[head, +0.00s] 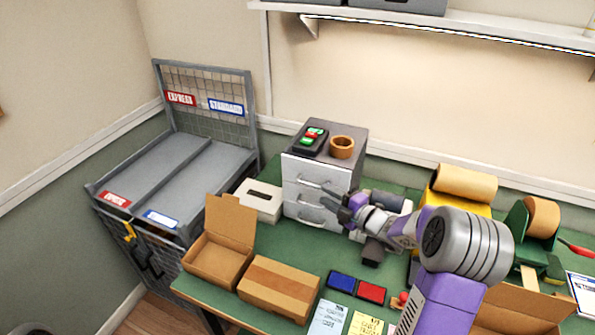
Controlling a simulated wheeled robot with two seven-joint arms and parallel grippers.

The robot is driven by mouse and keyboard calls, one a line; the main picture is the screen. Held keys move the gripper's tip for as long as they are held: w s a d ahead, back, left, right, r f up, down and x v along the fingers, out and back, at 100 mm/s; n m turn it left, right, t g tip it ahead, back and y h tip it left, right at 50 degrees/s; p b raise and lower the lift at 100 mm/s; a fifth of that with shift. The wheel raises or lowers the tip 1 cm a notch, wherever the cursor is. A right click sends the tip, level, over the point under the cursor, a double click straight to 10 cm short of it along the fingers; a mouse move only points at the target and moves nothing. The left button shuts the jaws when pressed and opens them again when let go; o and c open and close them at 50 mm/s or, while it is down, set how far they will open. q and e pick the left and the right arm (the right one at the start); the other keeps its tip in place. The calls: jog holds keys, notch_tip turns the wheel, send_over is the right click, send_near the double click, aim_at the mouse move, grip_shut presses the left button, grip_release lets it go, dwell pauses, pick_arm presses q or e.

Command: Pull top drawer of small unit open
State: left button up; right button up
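The small drawer unit (291,172) stands at the back of the green table, with a dark top and a pale front. Its drawers are stacked and carry curved metal handles; the top drawer handle (313,184) shows clearly. All the drawers look closed. My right gripper (327,201) is in front of the unit's right side, just right of and below the top handle. Its dark fingers look apart, with nothing seen between them. I cannot tell whether a finger touches the front. The gripper hides part of the lower right front. My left gripper is out of view.
A black device with green and red buttons (313,139) and a brown ring (342,147) sit on the unit. A white box (259,202) stands left of it. Open cardboard box (221,258) and closed carton (279,287) are in front. A yellow tape dispenser (455,206) is at right.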

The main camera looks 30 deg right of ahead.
aim_at(308, 183)
jog(key=shift+x, duration=4.1)
grip_shut()
